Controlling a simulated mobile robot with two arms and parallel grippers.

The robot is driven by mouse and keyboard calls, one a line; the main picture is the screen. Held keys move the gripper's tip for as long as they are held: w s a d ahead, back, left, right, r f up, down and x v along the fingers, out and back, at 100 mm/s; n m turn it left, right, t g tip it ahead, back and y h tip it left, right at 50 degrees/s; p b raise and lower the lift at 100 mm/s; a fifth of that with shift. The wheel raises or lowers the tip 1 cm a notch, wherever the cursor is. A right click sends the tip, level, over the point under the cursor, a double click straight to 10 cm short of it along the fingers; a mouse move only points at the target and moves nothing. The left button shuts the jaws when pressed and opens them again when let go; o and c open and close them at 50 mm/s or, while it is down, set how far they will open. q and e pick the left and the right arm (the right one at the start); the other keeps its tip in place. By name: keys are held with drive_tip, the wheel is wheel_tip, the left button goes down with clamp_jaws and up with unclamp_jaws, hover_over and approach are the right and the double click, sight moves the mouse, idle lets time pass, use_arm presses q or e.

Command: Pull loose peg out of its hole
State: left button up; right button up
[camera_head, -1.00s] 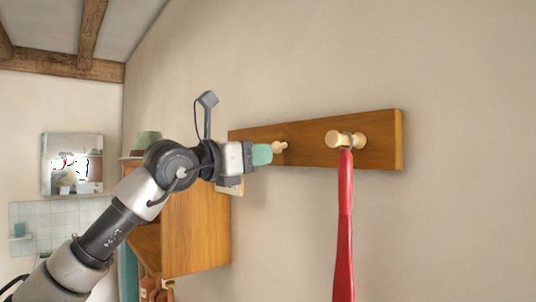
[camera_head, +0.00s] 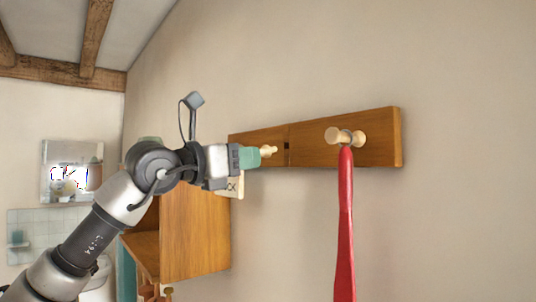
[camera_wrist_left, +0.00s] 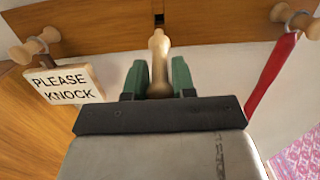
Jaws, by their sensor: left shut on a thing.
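My left gripper (camera_head: 257,155) is shut on a pale wooden peg (camera_head: 269,151). In the left wrist view, the green fingers (camera_wrist_left: 158,78) close on both sides of the peg (camera_wrist_left: 158,52), whose narrower end points at the rail. The right gripper is out of view.
A red strap (camera_head: 345,225) hangs from a fixed peg (camera_head: 340,136) on the right. A "PLEASE KNOCK" sign (camera_wrist_left: 62,84) hangs from a left peg (camera_wrist_left: 48,36). A wooden cabinet (camera_head: 196,230) stands below left. The wall right of the rail is bare.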

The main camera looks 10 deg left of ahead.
use_arm(q)
drive_tip(key=shift+s+a+f+b, duration=0.25)
drive_tip(key=shift+s+a+b, duration=0.1)
drive_tip(key=shift+b, duration=0.15)
drive_tip(key=b+v, duration=0.3)
drive_tip(key=v, duration=0.2)
drive_tip(key=shift+f, duration=0.2)
